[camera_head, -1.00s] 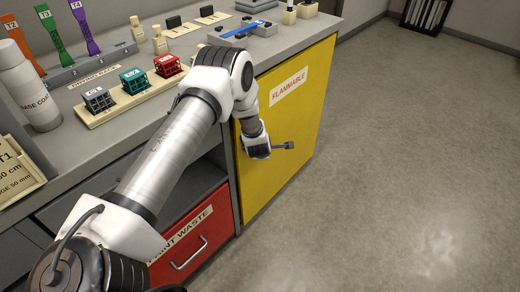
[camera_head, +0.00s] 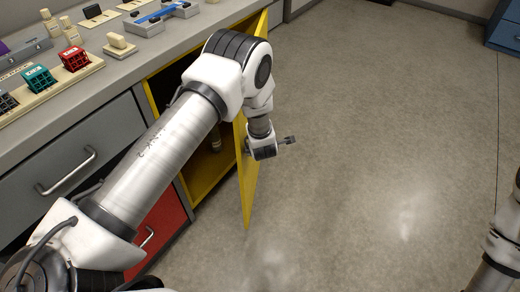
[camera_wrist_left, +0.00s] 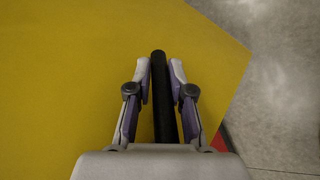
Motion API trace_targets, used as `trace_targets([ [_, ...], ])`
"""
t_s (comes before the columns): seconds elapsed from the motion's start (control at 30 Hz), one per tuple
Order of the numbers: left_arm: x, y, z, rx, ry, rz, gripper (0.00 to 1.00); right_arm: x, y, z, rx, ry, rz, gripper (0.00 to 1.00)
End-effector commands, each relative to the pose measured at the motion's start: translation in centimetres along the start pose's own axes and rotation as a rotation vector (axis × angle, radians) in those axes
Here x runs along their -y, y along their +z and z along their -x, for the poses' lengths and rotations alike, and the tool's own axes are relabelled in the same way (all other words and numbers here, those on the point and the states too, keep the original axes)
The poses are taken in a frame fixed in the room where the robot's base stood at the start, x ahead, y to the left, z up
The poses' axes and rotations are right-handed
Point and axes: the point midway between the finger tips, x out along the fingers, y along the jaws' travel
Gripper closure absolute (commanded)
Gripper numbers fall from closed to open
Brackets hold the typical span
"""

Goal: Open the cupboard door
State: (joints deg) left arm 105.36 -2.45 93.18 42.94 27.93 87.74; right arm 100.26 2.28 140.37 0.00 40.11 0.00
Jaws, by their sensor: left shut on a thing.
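The yellow cupboard door (camera_head: 248,195) stands partly open, swung out from the counter and seen nearly edge-on in the head view. The cupboard's dark interior and yellow frame (camera_head: 205,180) show to its left. In the left wrist view the door's yellow face (camera_wrist_left: 70,80) fills most of the picture. My left gripper (camera_wrist_left: 160,66) is shut on the dark bar handle (camera_wrist_left: 160,110), which runs between its two fingers.
A small item (camera_head: 215,142) shows inside the cupboard. A red drawer (camera_head: 160,225) and grey drawers (camera_head: 80,150) lie left of it. The grey floor (camera_head: 370,130) right of the door is clear. Part of my right arm shows at the right edge.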

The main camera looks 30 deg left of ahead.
Motion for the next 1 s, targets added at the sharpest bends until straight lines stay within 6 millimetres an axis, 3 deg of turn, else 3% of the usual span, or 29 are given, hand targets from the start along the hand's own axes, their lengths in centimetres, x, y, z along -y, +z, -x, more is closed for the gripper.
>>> trace_targets([
  [0.17, -0.2, 0.1, 0.1, 0.002, 0.002, 0.000, 1.00, 0.0, 0.0, 0.0, 0.000, 0.000, 0.000, 0.60],
  [0.2, -0.2, 0.1, 0.1, 0.002, 0.002, 0.000, 0.73, 0.0, 0.0, 0.0, 0.000, 0.000, 0.000, 0.60],
  [0.27, -0.1, 0.1, 0.1, 0.002, 0.002, 0.000, 0.57, 0.0, 0.0, 0.0, 0.000, 0.000, 0.000, 0.60],
  [0.67, -0.1, 0.1, 0.8, 0.001, 0.000, 0.000, 0.57, 0.0, 0.0, 0.0, 0.000, 0.000, 0.000, 0.60],
  [0.77, -0.1, 0.1, 2.6, 0.001, 0.000, -0.002, 0.57, 0.0, 0.0, 0.0, 0.000, 0.000, 0.000, 0.60],
  [1.0, -0.1, 0.2, 8.7, 0.002, 0.003, -0.004, 0.57, 0.0, 0.0, 0.0, 0.000, 0.000, 0.000, 0.60],
])
